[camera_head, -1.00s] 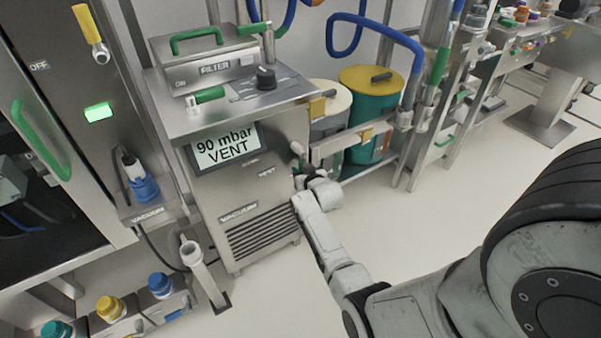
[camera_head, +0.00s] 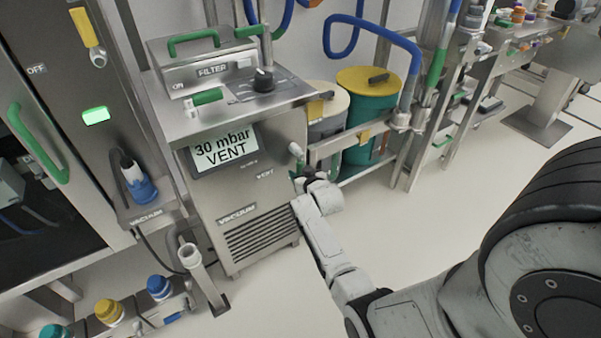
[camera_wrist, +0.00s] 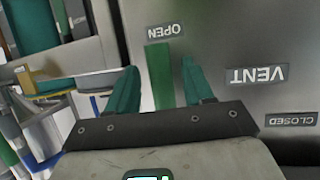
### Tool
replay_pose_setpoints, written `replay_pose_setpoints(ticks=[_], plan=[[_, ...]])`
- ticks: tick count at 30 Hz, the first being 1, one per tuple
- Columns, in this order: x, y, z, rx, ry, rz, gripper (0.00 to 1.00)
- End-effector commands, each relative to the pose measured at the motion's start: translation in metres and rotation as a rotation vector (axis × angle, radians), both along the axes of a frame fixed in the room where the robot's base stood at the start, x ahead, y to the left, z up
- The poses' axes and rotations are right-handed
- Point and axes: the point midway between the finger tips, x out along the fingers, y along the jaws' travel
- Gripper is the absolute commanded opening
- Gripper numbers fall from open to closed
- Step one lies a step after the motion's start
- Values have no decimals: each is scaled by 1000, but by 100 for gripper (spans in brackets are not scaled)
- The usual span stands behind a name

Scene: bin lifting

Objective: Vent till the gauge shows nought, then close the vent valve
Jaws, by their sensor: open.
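The gauge screen (camera_head: 224,148) on the front of the steel vacuum unit reads "30 mbar VENT". In the wrist view the green vent valve lever (camera_wrist: 158,58) stands in line with the OPEN label (camera_wrist: 165,32). The VENT label (camera_wrist: 257,75) and CLOSED label (camera_wrist: 291,119) are to its right, all upside down. My gripper (camera_wrist: 158,72) is open, with one teal finger on each side of the lever. Gaps show between fingers and lever. In the head view my gripper (camera_head: 303,172) is at the unit's right edge, and the lever is mostly hidden there.
A filter box (camera_head: 205,68) and a black knob (camera_head: 263,80) are on top of the unit. A yellow-lidded green drum (camera_head: 362,112) stands in a rack behind my gripper. Bottles with blue and yellow caps (camera_head: 108,311) are at lower left.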

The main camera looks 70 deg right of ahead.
Motion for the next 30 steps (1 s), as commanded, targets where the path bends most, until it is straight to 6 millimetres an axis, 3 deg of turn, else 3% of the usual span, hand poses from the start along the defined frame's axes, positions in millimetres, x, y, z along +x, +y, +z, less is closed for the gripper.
replay_pose_setpoints(ticks=[15, 30], plan=[[-53, 58, 32, -1, 4, 1, 52], [-61, 68, 37, 1, 2, -1, 52]])
